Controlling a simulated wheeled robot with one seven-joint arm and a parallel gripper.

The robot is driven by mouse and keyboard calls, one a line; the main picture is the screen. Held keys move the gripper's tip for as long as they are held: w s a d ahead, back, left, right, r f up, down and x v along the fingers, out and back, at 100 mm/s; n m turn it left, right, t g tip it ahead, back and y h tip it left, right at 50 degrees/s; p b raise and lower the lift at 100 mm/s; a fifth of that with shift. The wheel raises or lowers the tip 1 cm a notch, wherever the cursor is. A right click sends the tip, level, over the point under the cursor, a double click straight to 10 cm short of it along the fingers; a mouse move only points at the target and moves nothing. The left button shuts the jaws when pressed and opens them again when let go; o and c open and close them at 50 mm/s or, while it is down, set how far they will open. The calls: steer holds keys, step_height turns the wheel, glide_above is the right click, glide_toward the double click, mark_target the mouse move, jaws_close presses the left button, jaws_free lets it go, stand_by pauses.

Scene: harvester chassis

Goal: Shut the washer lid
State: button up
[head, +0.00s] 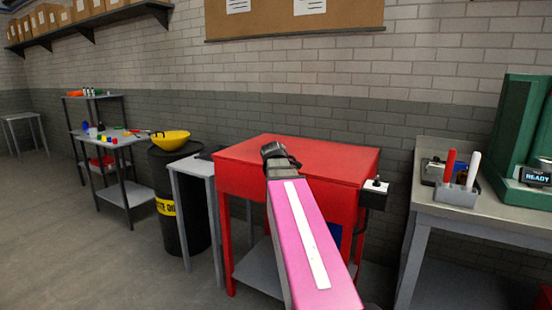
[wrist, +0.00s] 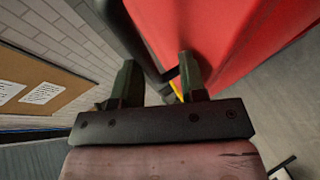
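The red washer (head: 238,185) stands against the brick wall in the middle of the head view. Its flat red lid (head: 330,155) lies level across the top, and I see no gap under it from here. My gripper (head: 275,150) is over the left part of the lid, and my pink arm hides part of the washer's front. In the wrist view my gripper (wrist: 157,75) has its two dark fingers apart, with nothing clearly held. A red surface (wrist: 240,35) of the washer fills the upper right there, with a dark strip along its edge. Contact cannot be told.
A grey side table (head: 193,165) and a black drum (head: 165,180) with a yellow basin (head: 170,140) stand left of the washer. A workbench (head: 480,220) with a green machine (head: 520,130) stands at the right. The floor (head: 110,270) at front left is clear.

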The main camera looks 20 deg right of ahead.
steer(key=v, duration=1)
steer(key=shift+s+a, duration=0.2)
steer(key=shift+s, duration=0.1)
steer(key=shift+r, duration=0.15)
steer(key=s+a+f+m+g+y, duration=0.1)
steer(key=a+f+m+g+y, duration=0.15)
steer(key=f, duration=0.95)
steer(key=s+a+f+m+g+y, duration=0.1)
steer(key=a+f+m+g, duration=0.25)
steer(key=f, duration=0.75)
steer(key=s+a+f+m+g+y, duration=0.1)
steer(key=s+a+f+m+g, duration=0.1)
steer(key=f, duration=0.7)
steer(key=s+a+f+m+g+y, duration=0.1)
steer(key=s+a+f+m+g, duration=0.1)
steer(key=s+a+f+g, duration=0.2)
steer(key=s+a+f, duration=0.2)
steer(key=s+f, duration=0.2)
steer(key=f, duration=0.2)
steer(key=shift+s+a+f+m, duration=0.3)
steer(key=shift+s+f+m, duration=0.05)
steer(key=shift+s+m, duration=0.05)
